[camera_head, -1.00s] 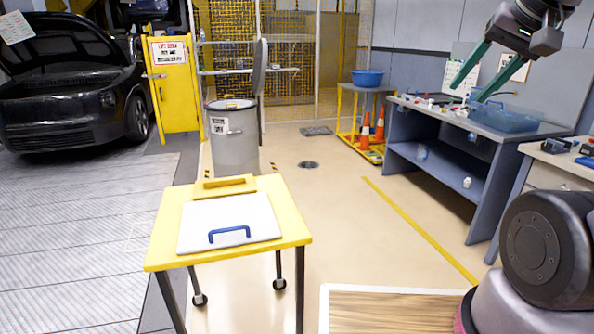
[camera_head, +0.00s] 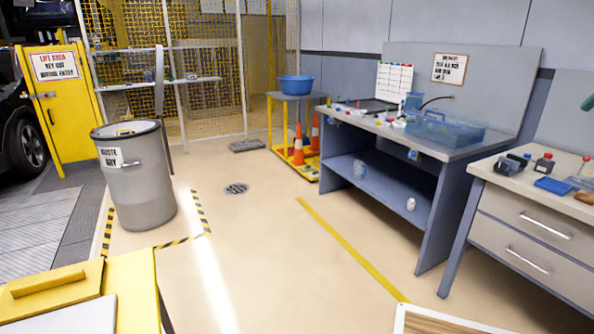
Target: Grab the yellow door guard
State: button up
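A flat yellow piece with a raised yellow bar (camera_head: 53,288) lies on the yellow-topped cart (camera_head: 132,288) at the lower left, cut off by the frame. A yellow panel with a warning sign (camera_head: 63,108) stands upright at the upper left. I cannot tell for sure which of these is the door guard. My gripper (camera_head: 588,104) shows only as a green fingertip at the right edge, far from both. Its other finger is out of frame, so its opening is hidden.
A grey waste drum (camera_head: 137,185) stands behind the cart, beside striped floor tape. A white plate (camera_head: 75,318) lies on the cart. A blue-grey workbench (camera_head: 447,190) and a drawer bench (camera_head: 535,230) line the right. The middle floor (camera_head: 270,235) is clear.

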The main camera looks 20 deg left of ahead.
aim_at(24, 298)
jog(key=i+u, duration=0.2)
jog(key=i, duration=0.25)
jog(key=i+l+u, duration=0.2)
jog(key=i, duration=0.3)
jog(key=i+u, duration=0.2)
jog(key=i, duration=0.25)
jog(key=i+j+u, duration=0.1)
jog(key=u, duration=0.35)
jog(key=i+u, duration=0.55)
jog(key=u, duration=0.3)
jog(key=i+l+u, duration=0.2)
jog(key=u, duration=0.25)
jog(key=i+j+u, duration=0.45)
jog(key=u, duration=0.25)
jog(key=i+l, duration=0.05)
jog(key=i, duration=0.05)
